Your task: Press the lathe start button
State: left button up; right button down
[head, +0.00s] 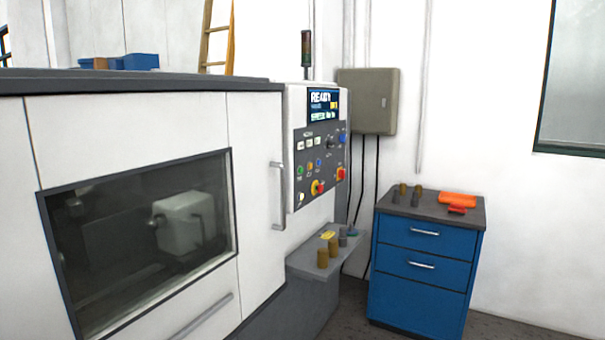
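The lathe (255,130) fills the left of the head view, a white and dark grey machine with a large window. Its control panel (320,145) faces right of the door, with a lit screen (323,106) that reads "READY" in its top line. A small green button (300,171) sits at the panel's left, in a row with orange and blue ones. Below are a large red knob on yellow (318,187) and a white button (301,197). Another red knob (340,174) is at the right. The button labels are too small to read. Neither gripper is in view.
A grey ledge (305,262) with several small brown and grey cylinders juts out below the panel. A blue drawer cabinet (424,262) stands to the right with orange items on top. A grey wall box (369,101) hangs behind. Dark floor shows between ledge and cabinet.

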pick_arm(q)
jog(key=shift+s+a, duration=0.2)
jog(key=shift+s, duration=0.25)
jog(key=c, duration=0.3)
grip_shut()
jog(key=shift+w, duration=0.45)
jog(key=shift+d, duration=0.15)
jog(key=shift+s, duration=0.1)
